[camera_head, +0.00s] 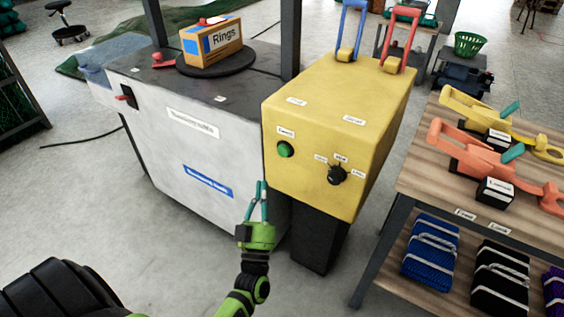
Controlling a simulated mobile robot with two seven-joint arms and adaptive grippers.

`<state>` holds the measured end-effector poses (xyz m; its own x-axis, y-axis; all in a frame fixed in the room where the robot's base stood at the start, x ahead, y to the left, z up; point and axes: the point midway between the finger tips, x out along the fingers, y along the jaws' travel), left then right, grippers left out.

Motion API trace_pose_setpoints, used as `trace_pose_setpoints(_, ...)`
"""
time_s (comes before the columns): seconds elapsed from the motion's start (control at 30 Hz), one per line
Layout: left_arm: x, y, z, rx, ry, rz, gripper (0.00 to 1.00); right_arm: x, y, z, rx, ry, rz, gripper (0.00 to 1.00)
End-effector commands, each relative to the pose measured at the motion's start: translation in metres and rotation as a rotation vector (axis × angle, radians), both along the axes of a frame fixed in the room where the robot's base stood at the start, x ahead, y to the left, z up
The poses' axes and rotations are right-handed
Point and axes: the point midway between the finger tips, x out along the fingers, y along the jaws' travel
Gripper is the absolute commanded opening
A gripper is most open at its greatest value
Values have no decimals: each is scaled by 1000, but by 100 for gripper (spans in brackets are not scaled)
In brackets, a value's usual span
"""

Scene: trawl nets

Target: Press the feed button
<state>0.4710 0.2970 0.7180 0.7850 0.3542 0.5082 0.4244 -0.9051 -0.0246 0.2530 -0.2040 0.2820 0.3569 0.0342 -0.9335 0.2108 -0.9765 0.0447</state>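A round green button (285,149) sits on the front face of the yellow box (312,185), under a small white label too blurred to read surely. It is the only push button I see on this face. My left gripper (261,183) is in front of the box's lower left edge, below and left of the green button and apart from it. Its two teal fingers point up and come together at the tips, with nothing visible between them. My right gripper is not in view.
A black rotary knob (337,175) is right of the button. Blue (350,30) and red (402,38) levers stand on the box. The white machine (190,150) adjoins at left, bearing a red switch (126,97) and the Rings carton (212,42). A wooden table (425,160) stands right.

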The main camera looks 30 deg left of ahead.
Motion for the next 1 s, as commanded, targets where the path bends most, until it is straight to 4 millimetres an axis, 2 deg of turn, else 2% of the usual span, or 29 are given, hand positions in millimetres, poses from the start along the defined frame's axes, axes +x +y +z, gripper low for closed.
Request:
trace_pose_setpoints(0.2,-10,11,22,7,-97,60,0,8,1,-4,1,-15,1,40)
trace_pose_setpoints(0.57,-9,12,22,6,-98,60,0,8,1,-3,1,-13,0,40)
trace_pose_setpoints(0.77,6,11,20,7,-99,60,0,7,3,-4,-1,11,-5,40)
trace_pose_setpoints(1.0,41,10,19,7,-99,59,0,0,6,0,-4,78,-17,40)
